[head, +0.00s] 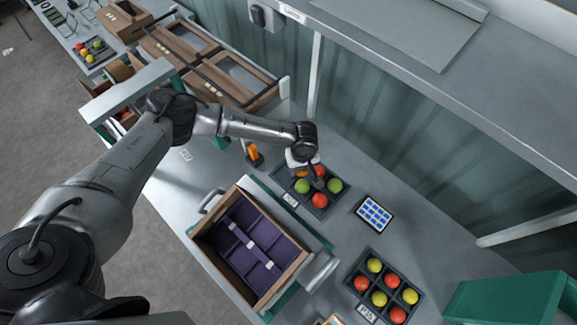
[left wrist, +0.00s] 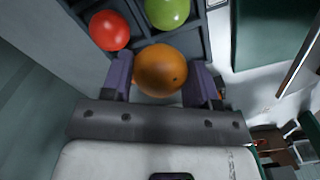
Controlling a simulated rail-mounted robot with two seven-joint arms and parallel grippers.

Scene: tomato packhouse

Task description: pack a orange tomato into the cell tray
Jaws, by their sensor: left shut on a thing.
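The orange tomato (left wrist: 161,70) sits between the two purple fingers of my left gripper (left wrist: 163,82) in the left wrist view, and the jaws are shut on it. In the head view the left gripper (head: 301,166) is over a dark divided tray (head: 287,183) at centre, and the orange tomato (head: 301,172) shows only in part. I cannot tell whether it is clear of the tray. That tray also holds red and green tomatoes. A wooden box with an empty purple cell insert (head: 226,248) stands nearer and left of it. My right gripper is out of view.
A second dark tray (head: 370,291) with red and yellow tomatoes lies at lower right. A tablet (head: 374,214) lies between the trays. An orange-and-black item (head: 254,153) stands left of the gripper. A grey shelf (head: 470,95) overhangs the back. A green block (head: 505,298) is at lower right.

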